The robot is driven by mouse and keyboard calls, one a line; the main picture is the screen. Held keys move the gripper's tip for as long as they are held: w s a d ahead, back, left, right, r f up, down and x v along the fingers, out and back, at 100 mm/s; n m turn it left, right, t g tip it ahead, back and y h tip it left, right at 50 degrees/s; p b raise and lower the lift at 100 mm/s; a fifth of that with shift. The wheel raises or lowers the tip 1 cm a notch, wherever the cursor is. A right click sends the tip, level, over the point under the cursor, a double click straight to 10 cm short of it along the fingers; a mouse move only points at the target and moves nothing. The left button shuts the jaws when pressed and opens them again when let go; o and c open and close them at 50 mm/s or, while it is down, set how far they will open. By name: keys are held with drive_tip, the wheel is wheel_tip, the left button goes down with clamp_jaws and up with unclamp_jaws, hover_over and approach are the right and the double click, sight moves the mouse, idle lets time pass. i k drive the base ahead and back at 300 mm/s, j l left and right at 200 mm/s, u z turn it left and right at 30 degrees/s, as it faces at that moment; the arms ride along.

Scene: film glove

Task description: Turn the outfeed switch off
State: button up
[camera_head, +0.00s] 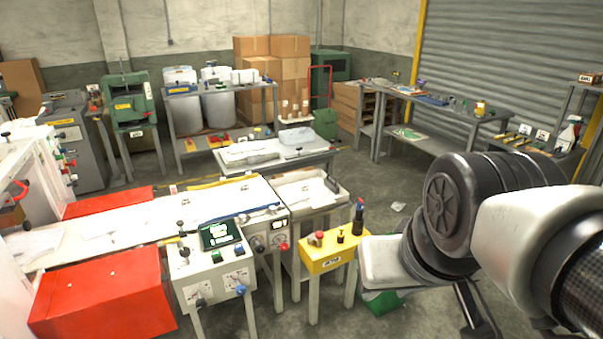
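No switch carries a label I can read as outfeed, so I cannot tell which one it is. A yellow control box (322,262) on legs stands at the front centre. On it are a red button (319,238), a small black knob (341,238) and an upright black handle (359,218). Left of it is a pale control panel (206,282) with a green screen (219,235), a blue knob (240,290) and dials. My arm reaches in from the right, and its pale end part (384,262) appears right beside the yellow box. I cannot make out the fingers.
A long pale machine bed (150,215) with red housings (103,296) runs behind the panel. A table with a clear bin (302,139) stands behind it. A workbench (440,108) lines the shutter. Open floor (385,185) lies between.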

sight(318, 236)
drive_tip(key=i+z, duration=0.1)
drive_tip(key=i, duration=0.65)
drive_tip(key=i+z, duration=0.15)
drive_tip(key=i, duration=0.55)
drive_tip(key=i+j+z, duration=0.1)
drive_tip(key=i, duration=0.65)
